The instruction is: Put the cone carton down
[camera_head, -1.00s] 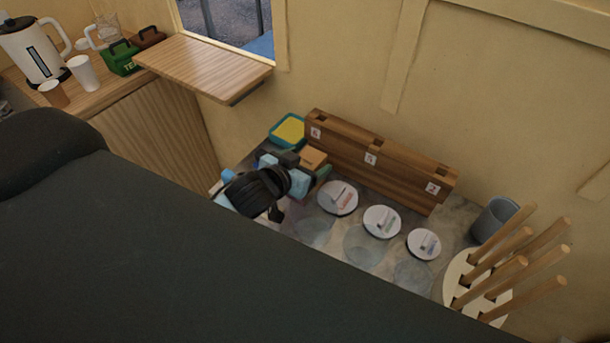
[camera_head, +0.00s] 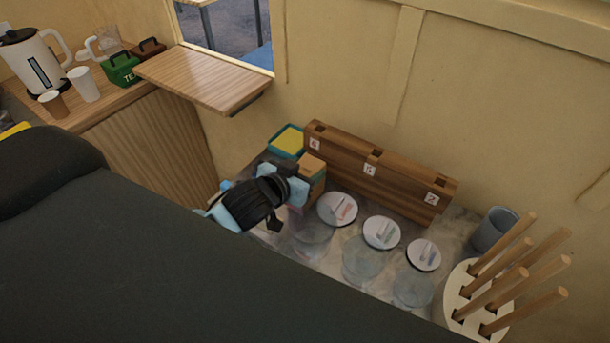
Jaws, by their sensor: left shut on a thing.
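The cone carton (camera_head: 312,164) appears to be the small box with an orange-brown top in front of the left end of the wooden rack. My left gripper (camera_head: 284,180), black with light blue fingers, is at the carton's left side and shut on it. The fingers and wrist hide part of the carton. Its underside is hidden, so I cannot tell whether it touches the counter. My right gripper does not show.
The numbered wooden rack (camera_head: 385,176) stands behind the carton. Lidded glass jars (camera_head: 366,262) stand close on the right. A teal tub with a yellow top (camera_head: 288,141) is just behind. A stick holder (camera_head: 455,290) and grey cup (camera_head: 495,230) are far right.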

